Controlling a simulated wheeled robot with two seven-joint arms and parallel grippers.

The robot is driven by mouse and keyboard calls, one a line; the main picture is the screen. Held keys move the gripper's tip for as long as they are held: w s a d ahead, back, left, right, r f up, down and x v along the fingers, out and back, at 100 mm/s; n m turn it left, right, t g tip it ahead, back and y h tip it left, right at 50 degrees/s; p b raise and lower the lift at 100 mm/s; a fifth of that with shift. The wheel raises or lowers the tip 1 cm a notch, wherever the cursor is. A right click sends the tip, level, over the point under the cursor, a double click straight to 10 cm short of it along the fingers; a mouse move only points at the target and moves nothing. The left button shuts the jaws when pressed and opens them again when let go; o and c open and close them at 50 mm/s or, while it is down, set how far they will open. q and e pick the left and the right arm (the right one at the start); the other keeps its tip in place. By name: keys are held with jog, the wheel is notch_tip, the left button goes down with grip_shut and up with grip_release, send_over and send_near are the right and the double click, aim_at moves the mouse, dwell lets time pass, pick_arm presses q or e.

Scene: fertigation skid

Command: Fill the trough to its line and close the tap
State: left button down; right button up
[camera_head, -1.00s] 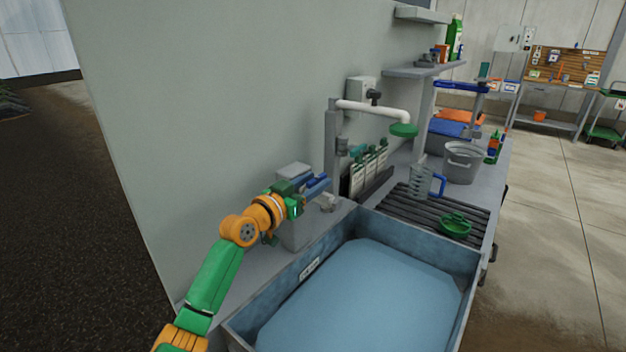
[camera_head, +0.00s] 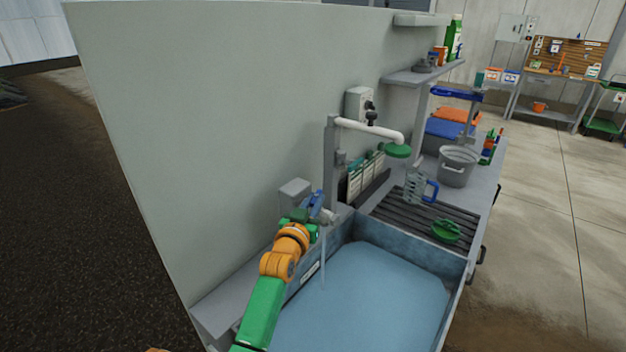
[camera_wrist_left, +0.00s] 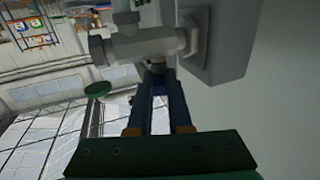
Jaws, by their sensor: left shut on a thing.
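The trough (camera_head: 452,308) is a grey basin in front of the wall, with blue water (camera_head: 380,295) across its floor. A small white label (camera_head: 310,272) sits on its left inner wall; I cannot make out the line. The grey tap (camera_head: 327,214) is at the trough's back left corner, and a thin water stream (camera_head: 323,262) falls from it. My left gripper (camera_head: 314,204) is at the tap. In the left wrist view its fingers (camera_wrist_left: 158,78) are closed at the underside of the tap body (camera_wrist_left: 145,46), shut on the tap handle, which is mostly hidden. My right gripper is out of view.
A slatted rack (camera_head: 405,208) behind the trough carries a clear jug (camera_head: 414,187) and a green strainer-like piece (camera_head: 446,231). A white pipe (camera_head: 365,128) with a green head overhangs it. A grey bucket (camera_head: 457,168) stands further back. The wall (camera_head: 220,130) is close on the left.

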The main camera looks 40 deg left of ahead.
pick_arm(q)
jog(key=shift+n+g+y, duration=0.5)
jog(key=shift+n+y, duration=0.1)
jog(key=shift+y, duration=0.2)
jog(key=c, duration=0.8)
grip_release()
jog(key=shift+w, duration=0.1)
jog(key=shift+c, duration=0.2)
jog(key=v, duration=0.7)
jog(key=shift+b, duration=0.4)
jog(key=shift+d, duration=0.1)
